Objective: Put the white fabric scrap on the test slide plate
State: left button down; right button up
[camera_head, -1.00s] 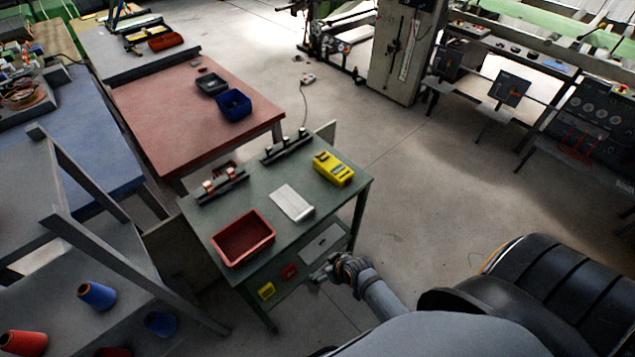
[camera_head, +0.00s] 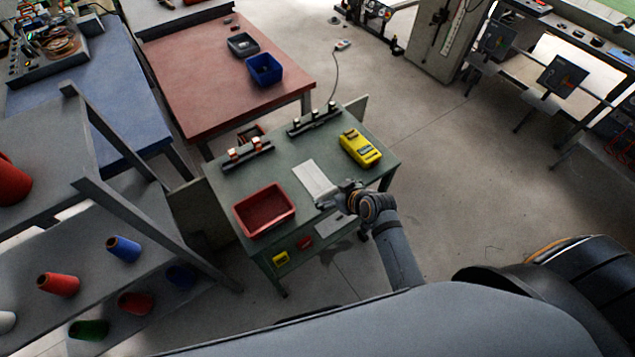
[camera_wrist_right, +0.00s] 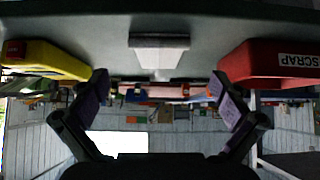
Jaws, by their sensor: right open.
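A flat pale plate (camera_head: 315,180), which looks like the test slide plate, lies on the green table (camera_head: 232,193). It also shows upside down in the right wrist view (camera_wrist_right: 159,42). I cannot make out a white fabric scrap separate from this pale piece. My right gripper (camera_head: 335,197) is at the table's near edge, just on the near side of the plate. In the right wrist view its fingers (camera_wrist_right: 160,95) stand wide apart with nothing between them. My left gripper is not in view.
A red bin (camera_head: 265,187) marked SCRAP in the wrist view (camera_wrist_right: 262,66) is left of the plate. A yellow device (camera_head: 360,148) is to the right. Two racks (camera_head: 247,153) (camera_head: 314,120) line the back. Shelves with cones (camera_head: 123,248) stand left; floor at right is open.

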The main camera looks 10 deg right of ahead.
aim_at(325, 191)
jog(key=x, duration=0.5)
jog(key=shift+s+d+f+p, duration=0.2)
jog(key=shift+s+f+p, duration=0.05)
jog(key=shift+p, duration=0.15)
jog(key=shift+s+r, duration=0.1)
jog(key=shift+c, duration=1.2)
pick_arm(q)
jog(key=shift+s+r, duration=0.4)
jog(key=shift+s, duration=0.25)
pick_arm(e)
jog(key=c, duration=0.7)
